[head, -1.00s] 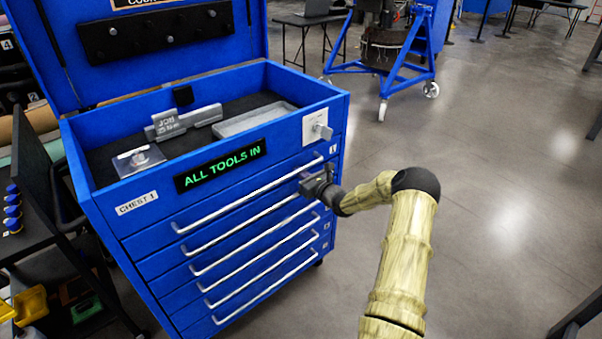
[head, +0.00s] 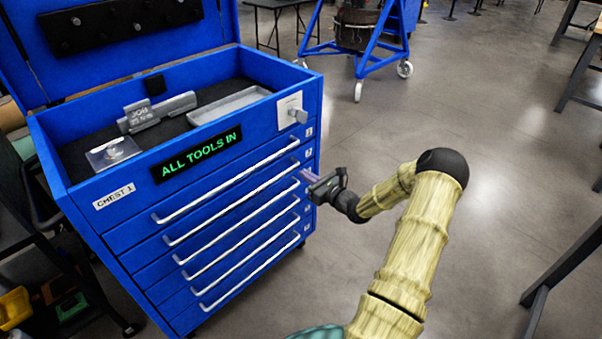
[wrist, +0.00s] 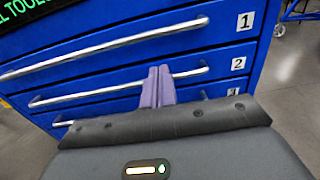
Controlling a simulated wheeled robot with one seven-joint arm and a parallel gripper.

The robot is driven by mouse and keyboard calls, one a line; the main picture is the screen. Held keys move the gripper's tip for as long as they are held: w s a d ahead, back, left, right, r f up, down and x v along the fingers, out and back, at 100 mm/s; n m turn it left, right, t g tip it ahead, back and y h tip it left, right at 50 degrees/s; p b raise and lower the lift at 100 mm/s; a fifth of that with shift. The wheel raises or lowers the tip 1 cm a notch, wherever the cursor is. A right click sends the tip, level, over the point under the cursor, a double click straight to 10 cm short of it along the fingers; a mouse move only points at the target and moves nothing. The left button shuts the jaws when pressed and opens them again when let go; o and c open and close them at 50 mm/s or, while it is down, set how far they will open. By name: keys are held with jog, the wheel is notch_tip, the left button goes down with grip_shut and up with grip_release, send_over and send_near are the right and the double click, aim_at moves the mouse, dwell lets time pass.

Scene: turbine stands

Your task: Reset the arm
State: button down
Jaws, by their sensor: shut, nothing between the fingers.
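My gripper (head: 308,177) is at the end of my arm, in front of the right side of the blue tool chest (head: 118,237). In the wrist view its two purple fingers (wrist: 158,88) are together with nothing between them. They overlap the handle of drawer 2 (wrist: 120,88) in that view, and I cannot tell whether they touch it. In the head view the fingertips look close to the drawer fronts at the right end of the handles. All the drawers look closed. My arm is bent at a black elbow joint.
The chest's lid is up, and its open top holds a grey tray (head: 228,106) and a grey JOB block (head: 158,112). A lit sign (head: 197,154) reads ALL TOOLS IN. A blue wheeled stand (head: 358,62) is behind. The floor (head: 490,130) to the right is clear.

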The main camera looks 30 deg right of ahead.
jog(key=shift+w+a, duration=0.1)
jog(key=shift+w, duration=0.05)
jog(key=s+a+r+n+g+y, duration=0.1)
jog(key=s+a+n+g+y, duration=0.15)
jog(key=a+n+g, duration=0.4)
jog(key=s+a+r+n+g+y, duration=0.1)
jog(key=a+n+y, duration=0.2)
jog(key=a, duration=0.6)
jog(key=s+a+r+n+g+h, duration=0.1)
jog(key=s+a+n+g+h, duration=0.1)
jog(key=s+a+n+g, duration=0.5)
jog(key=s+a+r+n+g+h, duration=0.1)
jog(key=s+a+n+g+h, duration=0.15)
jog(key=s+n, duration=0.45)
jog(key=s+d+r+n+t+h, duration=0.1)
jog(key=s+r+n+t+h, duration=0.1)
jog(key=s+r+n+h, duration=0.55)
notch_tip(320, 180, up, 12)
jog(key=s+n+y+p, duration=0.1)
jog(key=p, duration=1.2)
jog(key=shift+s+n, duration=0.4)
jog(key=shift+y, duration=0.25)
